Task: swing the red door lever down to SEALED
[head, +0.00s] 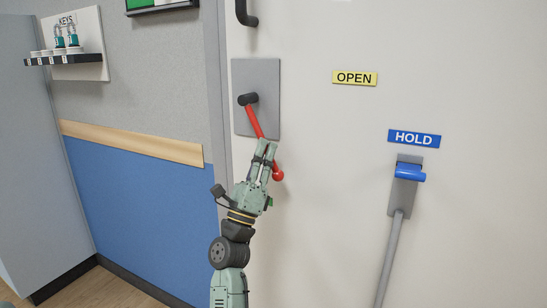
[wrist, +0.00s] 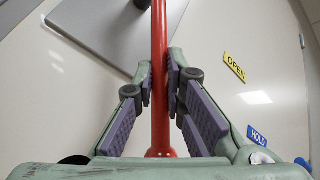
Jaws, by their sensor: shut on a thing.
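The red door lever (head: 254,122) hangs from a black pivot (head: 248,99) on a grey plate (head: 270,75). It slants down and to the right, ending in a red knob (head: 278,176). My gripper (head: 265,148) is shut on the lever's lower part, just above the knob. In the wrist view the red rod (wrist: 159,40) runs upright between the two fingers of my gripper (wrist: 160,80). A yellow OPEN label (head: 354,78) is on the door to the right of the plate. No SEALED label shows.
A blue HOLD sign (head: 414,139) and a blue handle (head: 410,173) on a grey bracket are on the pale door to the right. A black door handle (head: 242,12) is above the plate. A key shelf (head: 75,58) is on the left wall.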

